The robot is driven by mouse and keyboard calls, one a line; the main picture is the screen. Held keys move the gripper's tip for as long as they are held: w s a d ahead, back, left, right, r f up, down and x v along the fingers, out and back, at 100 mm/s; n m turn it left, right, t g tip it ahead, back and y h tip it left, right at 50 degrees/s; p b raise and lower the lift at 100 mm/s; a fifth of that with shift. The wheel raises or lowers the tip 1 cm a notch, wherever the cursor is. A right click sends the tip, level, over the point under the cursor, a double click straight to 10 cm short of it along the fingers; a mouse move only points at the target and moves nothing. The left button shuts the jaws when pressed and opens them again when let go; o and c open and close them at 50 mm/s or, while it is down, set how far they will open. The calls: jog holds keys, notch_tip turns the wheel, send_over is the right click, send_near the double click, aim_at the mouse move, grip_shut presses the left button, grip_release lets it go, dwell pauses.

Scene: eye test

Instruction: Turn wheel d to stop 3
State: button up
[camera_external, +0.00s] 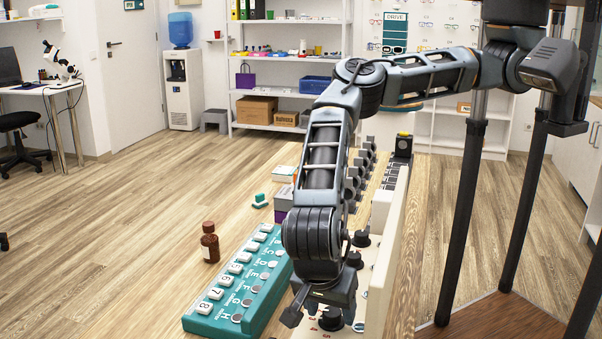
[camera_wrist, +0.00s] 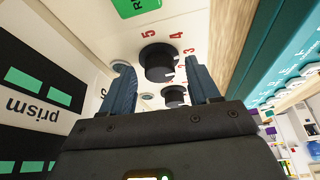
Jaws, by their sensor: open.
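A cream panel (camera_external: 376,312) carries several black wheels with red numerals around them. One wheel (camera_external: 331,319) is partly hidden below my gripper, and others (camera_external: 361,239) sit farther along the panel. In the wrist view a black wheel (camera_wrist: 158,58) shows in the gap between my fingers, with red 3, 4 and 5 beside it. A second black wheel (camera_wrist: 174,95) lies nearer the gripper body. My gripper (camera_wrist: 157,68) is open and empty, over the panel. I cannot read which wheel is d, nor tell if the fingers touch one.
A teal box (camera_external: 262,300) with lettered and numbered keys lies left of the panel. A brown bottle (camera_external: 210,243) stands beyond it, near a small teal-and-white block (camera_external: 260,200). Grey devices (camera_external: 357,176) stand behind the panel. The wrist view shows a black-and-white prism board (camera_wrist: 38,110) at left.

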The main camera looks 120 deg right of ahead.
jog(key=v, duration=0.8)
jog(key=shift+s, duration=0.1)
jog(key=shift+d, duration=0.1)
